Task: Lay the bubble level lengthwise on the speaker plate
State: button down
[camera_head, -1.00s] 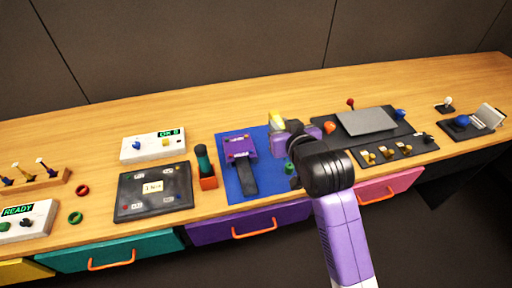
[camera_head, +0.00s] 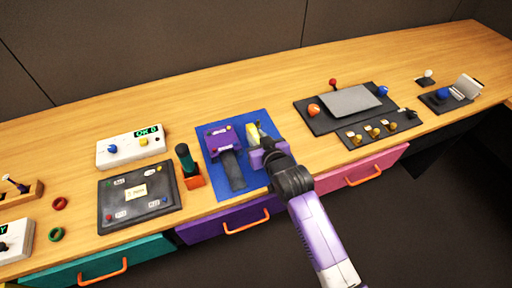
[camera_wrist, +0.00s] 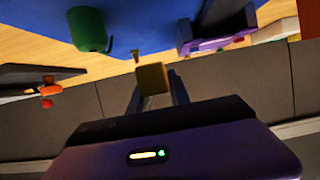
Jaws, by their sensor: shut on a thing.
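My gripper (camera_head: 258,144) is shut on a yellow block, seemingly the bubble level (camera_head: 253,131), over the right part of the blue mat (camera_head: 207,188). In the wrist view the level (camera_wrist: 152,78) shows end-on between the dark fingers of my gripper (camera_wrist: 152,88). Its full length is hidden there. I cannot tell how high it is above the mat. A grey rectangular plate (camera_head: 350,101), possibly the speaker plate, lies on the dark panel (camera_head: 318,121) to the right. Its top looks bare.
A purple device (camera_head: 219,137) with a dark handle lies on the mat. Orange (camera_head: 313,110) and blue (camera_head: 382,91) balls and a red knob (camera_head: 333,83) surround the grey plate. Bare wood separates mat and panel.

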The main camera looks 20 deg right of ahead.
jog(key=shift+f, duration=2.85)
jog(key=shift+f, duration=0.2)
jog(key=c, duration=1.5)
grip_release()
jog(key=shift+r, duration=0.1)
